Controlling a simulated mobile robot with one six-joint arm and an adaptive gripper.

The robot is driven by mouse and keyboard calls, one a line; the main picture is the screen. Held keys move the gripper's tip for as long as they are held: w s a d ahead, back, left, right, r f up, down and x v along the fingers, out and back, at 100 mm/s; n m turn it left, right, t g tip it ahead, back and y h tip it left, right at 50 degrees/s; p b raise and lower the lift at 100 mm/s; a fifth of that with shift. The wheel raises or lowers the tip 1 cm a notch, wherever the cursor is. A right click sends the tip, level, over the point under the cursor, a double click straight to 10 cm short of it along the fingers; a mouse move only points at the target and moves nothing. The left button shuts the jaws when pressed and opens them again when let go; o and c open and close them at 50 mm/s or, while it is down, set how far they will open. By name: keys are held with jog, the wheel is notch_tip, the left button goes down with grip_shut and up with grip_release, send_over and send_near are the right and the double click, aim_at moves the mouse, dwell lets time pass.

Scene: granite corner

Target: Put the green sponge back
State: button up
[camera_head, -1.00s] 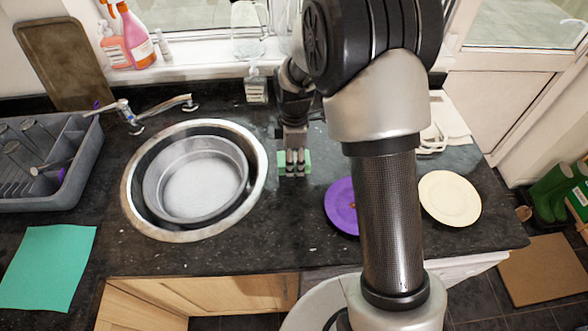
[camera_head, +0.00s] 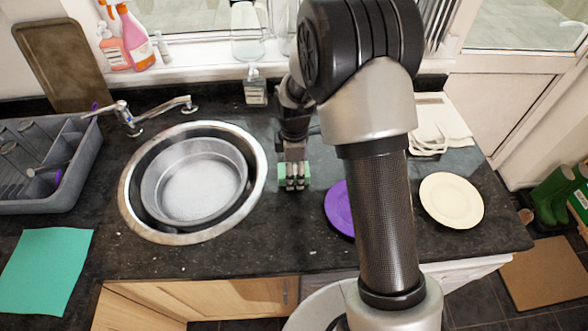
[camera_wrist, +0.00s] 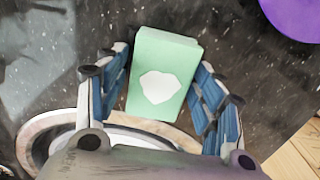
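The green sponge (camera_wrist: 162,75) is a pale green block with a whitish patch on its face in the wrist view. In the head view the sponge (camera_head: 282,177) shows at the edges of my gripper (camera_head: 294,175), over the dark counter just right of the sink. The fingers hide its middle there. I cannot tell how high it is above the counter.
The round sink (camera_head: 128,205) holds a metal basin (camera_head: 195,185). A purple plate (camera_head: 338,208) and a cream plate (camera_head: 452,199) lie to the right. A grey dish rack (camera_head: 60,195) and a teal cloth (camera_head: 45,270) are at left. A soap bottle (camera_head: 255,90) stands behind.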

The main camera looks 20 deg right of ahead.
jog(key=shift+o, duration=0.3)
notch_tip(320, 180, up, 13)
jog(key=p, duration=0.3)
jog(key=s+r+m+t, duration=0.2)
jog(key=s+r+m, duration=0.5)
jog(key=s+r, duration=0.4)
jog(key=s+r+m+t, duration=0.2)
jog(key=s+r+m, duration=0.2)
jog(key=s+m, duration=0.4)
jog(key=s, duration=0.7)
jog(key=shift+r+m+t, duration=0.3)
jog(key=shift+m, duration=0.1)
jog(key=shift+a+f+b, duration=0.1)
jog(key=shift+f+b, duration=0.2)
jog(key=shift+f, duration=0.15)
